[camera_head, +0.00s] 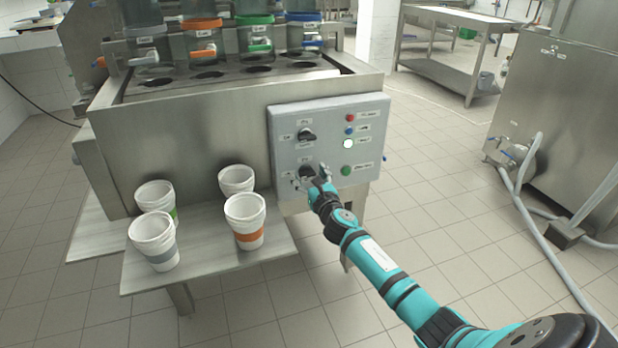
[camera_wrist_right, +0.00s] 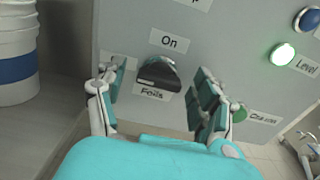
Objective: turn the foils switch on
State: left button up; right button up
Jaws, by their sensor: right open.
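The foils switch is a black rotary knob (camera_wrist_right: 159,73) on the grey control panel, between an "On" label (camera_wrist_right: 169,41) above it and a "Foils" label (camera_wrist_right: 152,94) below. Another label left of it is partly covered by a finger. I cannot clearly tell which label the knob points to. In the head view the knob (camera_head: 306,172) is the lower of two, partly hidden by my right gripper (camera_head: 318,180). In the right wrist view my right gripper (camera_wrist_right: 159,90) is open, one finger on each side of the knob, apparently not touching it. My left gripper is not in view.
The panel (camera_head: 290,153) also has an upper knob (camera_head: 306,135), red and blue buttons, a lit level light (camera_head: 348,144) and a green button (camera_head: 346,170). Several white cups, one with an orange band (camera_head: 246,220), stand on the shelf (camera_head: 205,262) to the left.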

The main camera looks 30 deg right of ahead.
jog(key=c, duration=1.2)
jog(key=shift+o, duration=0.2)
